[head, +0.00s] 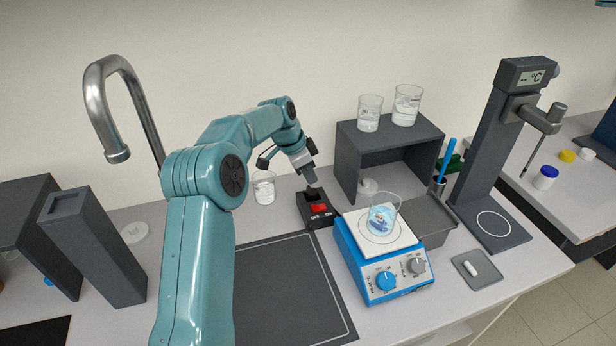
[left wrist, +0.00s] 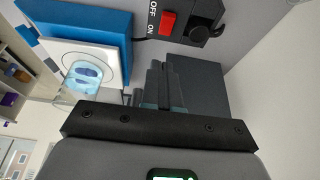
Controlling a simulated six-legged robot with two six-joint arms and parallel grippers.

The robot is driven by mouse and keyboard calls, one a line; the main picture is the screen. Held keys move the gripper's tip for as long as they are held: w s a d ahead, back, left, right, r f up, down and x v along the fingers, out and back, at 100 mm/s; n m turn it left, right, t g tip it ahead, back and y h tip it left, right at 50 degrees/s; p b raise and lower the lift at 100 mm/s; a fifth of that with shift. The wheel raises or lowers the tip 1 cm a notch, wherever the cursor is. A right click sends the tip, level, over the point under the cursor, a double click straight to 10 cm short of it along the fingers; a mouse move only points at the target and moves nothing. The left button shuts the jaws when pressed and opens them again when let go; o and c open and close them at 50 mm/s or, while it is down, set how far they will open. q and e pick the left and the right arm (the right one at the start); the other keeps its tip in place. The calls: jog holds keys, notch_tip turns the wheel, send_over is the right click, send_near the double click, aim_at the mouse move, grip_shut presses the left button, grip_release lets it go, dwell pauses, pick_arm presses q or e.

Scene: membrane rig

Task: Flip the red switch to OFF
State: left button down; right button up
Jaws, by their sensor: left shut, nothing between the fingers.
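The red switch (head: 319,208) is a rocker on a small dark box (head: 305,211) behind the black mat, with OFF lettered on the left and ON on the right. In the left wrist view the red switch (left wrist: 168,22) is near the top, beside its OFF and ON letters. I cannot tell which side is pressed down. My left gripper (head: 311,180) is shut and empty, pointing down above the back of the box. Its fingers (left wrist: 165,90) show together in the left wrist view, apart from the red rocker. My right gripper is not in view.
A blue hotplate (head: 372,290) with a beaker (head: 384,213) of blue liquid stands right of the switch box. A dark shelf (head: 350,150) carrying beakers is behind it. Another beaker (head: 264,188) stands left of the box. The black mat (head: 285,285) in front is clear.

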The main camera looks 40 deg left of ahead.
pick_arm(q)
send_over(314, 208)
jog(key=x, duration=0.2)
jog(key=s+x, duration=0.1)
jog(key=x, duration=0.4)
jog(key=shift+s+a+f, duration=0.15)
jog(key=shift+s+f, duration=0.05)
jog(key=shift+f, duration=0.15)
jog(key=s+f, duration=0.1)
jog(key=s+a+f, duration=0.1)
jog(key=shift+a+f, duration=0.15)
jog(key=shift+f, duration=0.25)
jog(key=shift+w+d+f, duration=0.2)
jog(key=shift+w, duration=0.1)
jog(key=shift+s+a+b, duration=0.2)
jog(key=shift+s+b, duration=0.05)
jog(key=shift+b, duration=0.15)
jog(key=f+b, duration=0.1)
jog(key=b, duration=0.2)
jog(key=f+t+b, duration=0.1)
jog(key=b, duration=0.3)
jog(key=shift+s+a+h, duration=0.1)
jog(key=shift+s+h, duration=0.2)
jog(key=shift+s+r+t, duration=0.1)
jog(key=shift+r+t, duration=0.2)
jog(key=shift+r, duration=0.2)
jog(key=shift+w, duration=0.2)
